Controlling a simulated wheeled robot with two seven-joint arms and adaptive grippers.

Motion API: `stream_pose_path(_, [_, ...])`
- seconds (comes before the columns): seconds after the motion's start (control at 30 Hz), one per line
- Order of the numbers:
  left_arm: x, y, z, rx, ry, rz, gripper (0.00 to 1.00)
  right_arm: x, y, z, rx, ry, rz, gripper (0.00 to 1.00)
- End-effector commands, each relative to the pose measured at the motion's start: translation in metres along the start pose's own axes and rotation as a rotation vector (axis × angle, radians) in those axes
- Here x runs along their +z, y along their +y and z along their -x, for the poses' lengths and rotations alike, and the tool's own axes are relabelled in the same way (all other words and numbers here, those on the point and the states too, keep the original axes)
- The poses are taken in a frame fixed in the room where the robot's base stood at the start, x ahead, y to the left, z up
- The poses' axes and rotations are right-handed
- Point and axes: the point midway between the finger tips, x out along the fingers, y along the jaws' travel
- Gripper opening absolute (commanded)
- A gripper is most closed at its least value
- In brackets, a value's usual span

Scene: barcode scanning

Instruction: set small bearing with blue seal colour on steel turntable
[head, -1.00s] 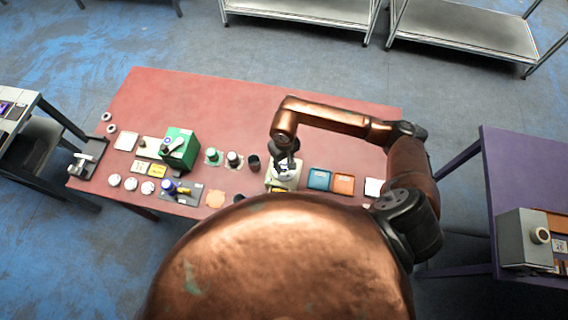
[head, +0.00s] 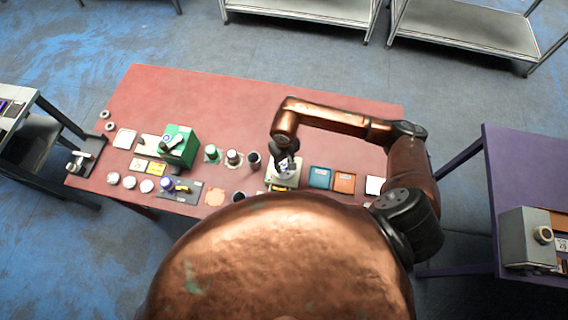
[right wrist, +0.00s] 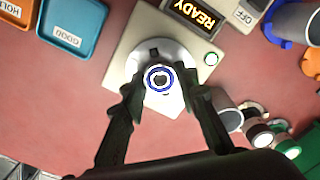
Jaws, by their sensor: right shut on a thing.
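The small bearing with a blue seal ring (right wrist: 159,78) shows between the fingertips of my right gripper (right wrist: 160,82) in the right wrist view. The gripper is shut on it. Behind the bearing is the steel turntable (right wrist: 174,50), a round disc on a cream base with a small dark block near its edge. Whether the bearing touches the disc I cannot tell. In the head view my right gripper (head: 285,165) is over the turntable's base, and the bearing is too small to make out. My left gripper is not in view.
A lit READY display (right wrist: 205,14) stands beside the turntable. A blue GOOD tray (right wrist: 72,28) and an orange HOLD tray (right wrist: 15,12) lie on its other side. Dark cups (right wrist: 226,108) stand close by. The back of the red table (head: 215,95) is clear.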

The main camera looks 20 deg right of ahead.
Motion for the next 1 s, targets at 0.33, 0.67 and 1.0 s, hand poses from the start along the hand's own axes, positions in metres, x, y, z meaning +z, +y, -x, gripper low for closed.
stream_pose_path(0.33, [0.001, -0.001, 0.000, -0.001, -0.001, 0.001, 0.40, 0.000, 0.000, 0.000, 0.000, 0.000, 0.000, 0.44])
stream_pose_path(0.67, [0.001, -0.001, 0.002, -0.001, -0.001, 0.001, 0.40, 0.000, 0.000, 0.001, 0.000, 0.000, 0.000, 0.45])
stream_pose_path(1.0, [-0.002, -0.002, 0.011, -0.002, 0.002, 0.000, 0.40, -0.002, 0.001, 0.039, 0.003, 0.007, 0.003, 0.45])
